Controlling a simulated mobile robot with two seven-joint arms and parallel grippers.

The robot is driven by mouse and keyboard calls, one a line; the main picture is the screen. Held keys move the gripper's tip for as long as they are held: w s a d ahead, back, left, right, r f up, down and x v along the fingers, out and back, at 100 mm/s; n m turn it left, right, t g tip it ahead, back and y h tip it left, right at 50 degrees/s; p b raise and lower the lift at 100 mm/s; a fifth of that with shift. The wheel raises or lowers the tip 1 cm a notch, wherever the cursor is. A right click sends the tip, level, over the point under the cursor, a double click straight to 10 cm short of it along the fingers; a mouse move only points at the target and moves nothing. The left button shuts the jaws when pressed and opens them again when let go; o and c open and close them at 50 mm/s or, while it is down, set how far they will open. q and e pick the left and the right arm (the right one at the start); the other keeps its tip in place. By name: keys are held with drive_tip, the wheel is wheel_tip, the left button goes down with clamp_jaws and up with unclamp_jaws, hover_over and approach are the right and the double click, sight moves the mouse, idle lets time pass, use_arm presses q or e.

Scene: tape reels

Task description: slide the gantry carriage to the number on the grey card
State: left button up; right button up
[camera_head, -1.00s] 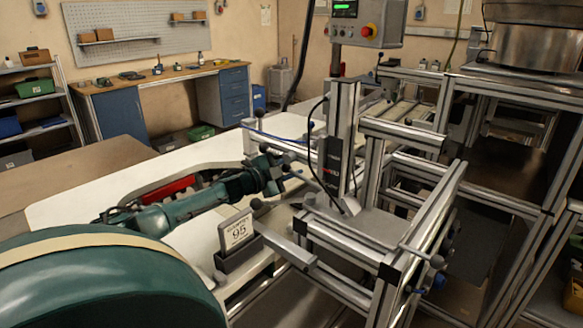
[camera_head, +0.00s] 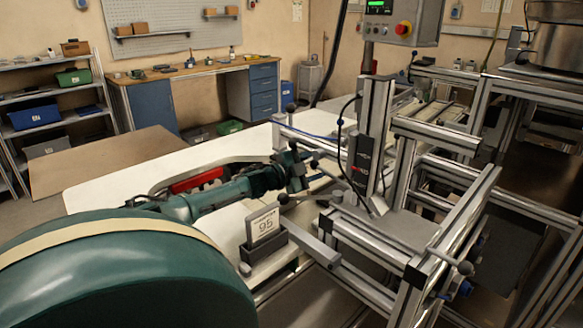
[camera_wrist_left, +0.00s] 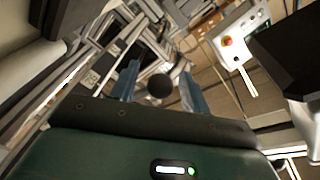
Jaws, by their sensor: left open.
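A small card (camera_head: 264,224) reading 95 stands upright in a dark holder by the rail. My left gripper (camera_head: 312,177) reaches in from the left, just left of the carriage. In the left wrist view its two bluish fingers (camera_wrist_left: 158,72) are apart. A dark ball knob (camera_wrist_left: 160,86) shows between them there; I cannot tell whether they touch it. The scale and the carriage's position on it are not readable. My right gripper is not in view.
Aluminium frames (camera_head: 465,215) crowd the right side. A control box (camera_head: 403,20) with a red button is above. A white tabletop (camera_head: 110,187) lies behind the arm. A workbench (camera_head: 190,75) stands farther back.

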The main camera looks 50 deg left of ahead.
use_arm(q)
drive_tip(key=s+a+p, duration=0.1)
drive_tip(key=s+p, duration=0.1)
drive_tip(key=s, duration=1)
drive_tip(key=shift+r, duration=0.2)
idle(0.4)
